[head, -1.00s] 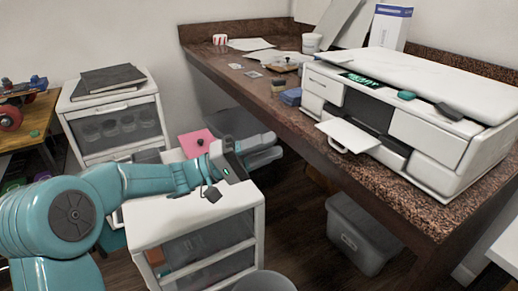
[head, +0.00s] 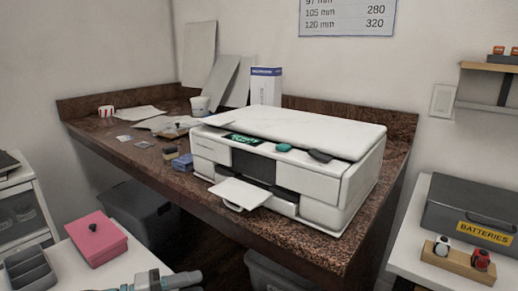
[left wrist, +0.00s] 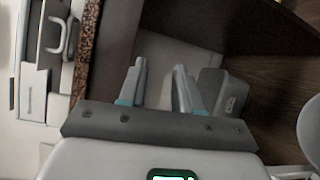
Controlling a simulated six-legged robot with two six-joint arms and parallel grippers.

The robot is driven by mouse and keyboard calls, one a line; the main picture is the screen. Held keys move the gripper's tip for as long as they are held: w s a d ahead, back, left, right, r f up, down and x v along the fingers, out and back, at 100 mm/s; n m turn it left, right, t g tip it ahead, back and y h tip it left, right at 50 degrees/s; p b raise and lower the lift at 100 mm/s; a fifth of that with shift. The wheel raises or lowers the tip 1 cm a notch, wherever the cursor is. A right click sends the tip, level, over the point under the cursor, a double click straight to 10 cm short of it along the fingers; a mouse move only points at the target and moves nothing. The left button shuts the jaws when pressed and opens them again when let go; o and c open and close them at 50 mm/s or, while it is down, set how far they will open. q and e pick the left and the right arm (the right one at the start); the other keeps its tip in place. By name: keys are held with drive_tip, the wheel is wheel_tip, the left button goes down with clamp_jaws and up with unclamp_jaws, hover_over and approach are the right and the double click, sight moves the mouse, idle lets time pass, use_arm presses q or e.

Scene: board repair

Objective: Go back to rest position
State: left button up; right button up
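My left gripper (head: 188,282) shows only in part at the bottom edge of the head view, beside the white drawer unit's top. In the left wrist view my left gripper (left wrist: 160,68) has its two fingers apart, with nothing held between them. My right gripper is in neither view.
A brown stone-topped workbench (head: 330,250) carries a large white machine (head: 290,135) with a small tray (head: 238,193) sticking out. A pink box (head: 97,238) sits on the white unit. At right, a grey batteries case (head: 470,212) stands on a white surface.

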use_arm(q)
drive_tip(key=s+d+f+m+g+y, duration=0.2)
drive_tip(key=s+f+y, duration=0.2)
drive_tip(key=s+f, duration=0.6)
drive_tip(key=s+d+f+m+g+y, duration=0.1)
drive_tip(key=s+f+g+y, duration=0.4)
drive_tip(key=f, duration=0.8)
drive_tip(key=s+d+f+m+y, duration=0.2)
drive_tip(key=s+f, duration=0.7)
drive_tip(key=f, duration=0.3)
wheel_tip(320, 180, up, 26)
drive_tip(key=p, duration=2.6)
drive_tip(key=shift+w+a+r, duration=0.25)
drive_tip(key=shift+w, duration=0.1)
